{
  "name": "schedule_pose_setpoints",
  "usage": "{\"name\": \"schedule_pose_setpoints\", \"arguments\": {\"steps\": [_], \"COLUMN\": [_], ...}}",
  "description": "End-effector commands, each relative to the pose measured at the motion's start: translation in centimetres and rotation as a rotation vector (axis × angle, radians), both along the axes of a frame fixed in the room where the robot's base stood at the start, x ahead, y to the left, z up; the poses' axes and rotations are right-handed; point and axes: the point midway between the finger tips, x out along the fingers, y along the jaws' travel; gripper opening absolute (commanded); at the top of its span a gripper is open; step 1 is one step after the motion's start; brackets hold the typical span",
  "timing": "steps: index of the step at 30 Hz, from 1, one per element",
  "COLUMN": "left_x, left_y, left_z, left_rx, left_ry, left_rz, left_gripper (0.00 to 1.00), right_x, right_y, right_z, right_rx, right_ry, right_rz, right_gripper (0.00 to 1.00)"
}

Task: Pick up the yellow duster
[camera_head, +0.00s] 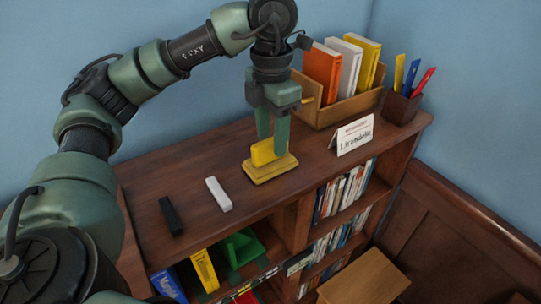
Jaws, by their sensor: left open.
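The yellow duster (270,168) stands on the bookcase top, near the middle of the front edge. It has a flat, wider base and a raised block on top. My left gripper (272,138) points straight down over it, with its two green fingers at the duster's raised block. The fingers are apart, and the near finger hides part of the block. I cannot tell whether the fingers touch it. My right gripper is not in view.
A white block (218,195) and a black block (171,216) lie left of the duster. To the right are a lettered card (352,136), a wooden book box (340,112) and a pen holder (402,106). A wooden surface (365,278) is at lower right.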

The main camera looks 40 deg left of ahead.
Motion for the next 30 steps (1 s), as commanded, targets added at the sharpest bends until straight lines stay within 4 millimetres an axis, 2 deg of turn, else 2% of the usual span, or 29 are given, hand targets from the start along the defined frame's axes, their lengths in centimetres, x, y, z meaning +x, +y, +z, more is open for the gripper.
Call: {"name": "schedule_pose_setpoints", "arguments": {"steps": [1, 6, 13, 14, 18, 19, 30], "left_x": [-0.1, 0.0, 0.0, 0.0, 0.0, 0.0, 0.1], "left_y": [0.2, 0.1, 0.1, 0.1, 0.1, 0.1, 0.1], "left_z": [-0.3, -2.2, -2.5, -2.5, -2.5, -2.5, -2.3], "left_rx": [0.002, 0.001, 0.001, 0.001, 0.001, 0.001, 0.000], "left_ry": [0.003, 0.000, -0.001, -0.001, -0.001, -0.001, -0.003], "left_rz": [0.001, 0.001, 0.001, 0.001, 0.001, 0.001, 0.002], "left_gripper": [0.47, 0.47, 0.47, 0.45, 0.06, 0.00, 0.00], "right_x": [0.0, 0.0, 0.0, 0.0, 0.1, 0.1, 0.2], "right_y": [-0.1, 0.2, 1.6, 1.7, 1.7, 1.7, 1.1], "right_z": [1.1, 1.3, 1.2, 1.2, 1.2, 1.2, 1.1], "right_rx": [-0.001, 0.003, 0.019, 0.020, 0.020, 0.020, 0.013], "right_ry": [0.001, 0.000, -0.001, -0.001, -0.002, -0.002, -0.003], "right_rz": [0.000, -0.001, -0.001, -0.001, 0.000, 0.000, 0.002], "right_gripper": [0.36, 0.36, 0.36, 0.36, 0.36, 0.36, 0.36]}}
